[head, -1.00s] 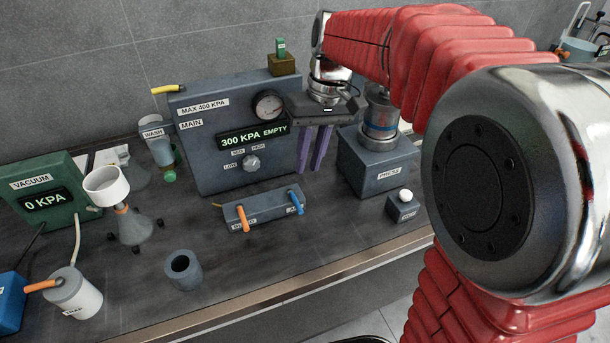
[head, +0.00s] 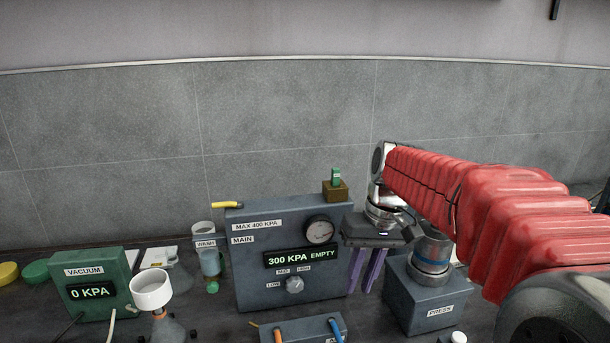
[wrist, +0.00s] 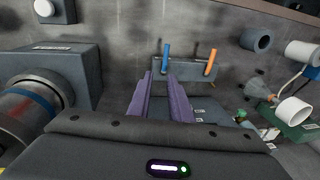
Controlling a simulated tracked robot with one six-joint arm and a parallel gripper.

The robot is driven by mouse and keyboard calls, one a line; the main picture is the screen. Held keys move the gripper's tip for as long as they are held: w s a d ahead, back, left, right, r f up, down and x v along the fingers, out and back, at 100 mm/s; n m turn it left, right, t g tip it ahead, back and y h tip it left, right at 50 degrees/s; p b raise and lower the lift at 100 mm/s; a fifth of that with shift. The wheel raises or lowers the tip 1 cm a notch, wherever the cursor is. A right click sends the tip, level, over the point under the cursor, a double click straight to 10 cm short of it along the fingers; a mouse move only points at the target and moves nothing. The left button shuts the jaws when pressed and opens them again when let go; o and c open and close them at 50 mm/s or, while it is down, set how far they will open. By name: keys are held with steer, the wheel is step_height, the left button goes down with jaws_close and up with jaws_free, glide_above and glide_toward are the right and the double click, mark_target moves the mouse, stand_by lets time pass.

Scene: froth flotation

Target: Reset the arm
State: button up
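My gripper (head: 370,270) hangs from my red-sleeved arm, fingers pointing down, between the main pressure panel (head: 250,276) and the press (head: 428,305). Its two purple fingers also show in the wrist view (wrist: 162,100), with a gap between them and nothing held. The panel reads 300 KPA EMPTY. In the wrist view, the valve block (wrist: 187,75) with a blue lever and an orange lever lies beyond the fingertips. Part of the press is hidden behind my arm in the head view.
A green vacuum box (head: 85,290) reading 0 KPA, a white funnel (head: 152,290) and a wash bottle (head: 208,258) stand to the left. In the wrist view, a grey hollow cylinder (wrist: 256,40) and a box with a white button (wrist: 50,10) stand on the bench.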

steer(key=s+d+f+t+h, duration=0.1)
steer(key=s+t, duration=0.1)
steer(key=s, duration=0.7)
steer(key=s+d+f+m+t+h, duration=0.1)
steer(key=s+t, duration=0.2)
steer(key=s, duration=0.7)
steer(key=shift+d+f+m, duration=0.25)
steer(key=shift+f+m, duration=0.05)
steer(key=shift+c, duration=0.4)
stand_by(0.4)
